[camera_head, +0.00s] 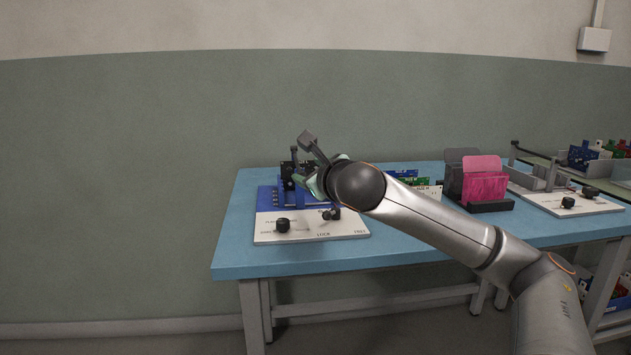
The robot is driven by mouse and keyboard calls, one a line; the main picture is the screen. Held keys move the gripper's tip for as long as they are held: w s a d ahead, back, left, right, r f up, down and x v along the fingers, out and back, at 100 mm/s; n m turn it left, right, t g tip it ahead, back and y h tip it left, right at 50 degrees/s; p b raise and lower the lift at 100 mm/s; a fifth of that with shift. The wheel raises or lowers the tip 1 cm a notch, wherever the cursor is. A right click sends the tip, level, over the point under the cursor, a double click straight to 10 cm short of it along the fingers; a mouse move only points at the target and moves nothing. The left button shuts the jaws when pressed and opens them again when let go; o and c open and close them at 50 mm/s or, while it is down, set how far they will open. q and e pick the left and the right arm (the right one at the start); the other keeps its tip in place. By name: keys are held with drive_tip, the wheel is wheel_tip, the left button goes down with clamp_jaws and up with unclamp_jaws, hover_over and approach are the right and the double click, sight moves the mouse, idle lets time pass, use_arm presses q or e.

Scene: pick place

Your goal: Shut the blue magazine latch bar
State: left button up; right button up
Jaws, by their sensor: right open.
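A blue magazine fixture (268,199) stands on a white-and-blue board (300,232) at the left part of the table. It has blue upright posts and dark parts. The latch bar itself is too small and too covered to make out clearly. My right gripper (304,182) is open beside the upper part of the fixture, in front of its right side. My right wrist and gripper hide part of the fixture. I cannot tell whether the fingers touch it. My left gripper is not in view.
The board carries a black knob (283,225) and a dark handle (331,214). Green and blue circuit boards lie behind my arm. A pink folder (482,179) stands in a dark holder to the right. Another board with knobs (570,201) is farther right. The blue table's (228,250) front left corner is clear.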

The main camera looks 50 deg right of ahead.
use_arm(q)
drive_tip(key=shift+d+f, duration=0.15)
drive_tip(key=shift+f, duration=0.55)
use_arm(e)
drive_tip(key=shift+v, duration=1.75)
drive_tip(key=shift+f, duration=0.1)
drive_tip(key=shift+a, duration=0.1)
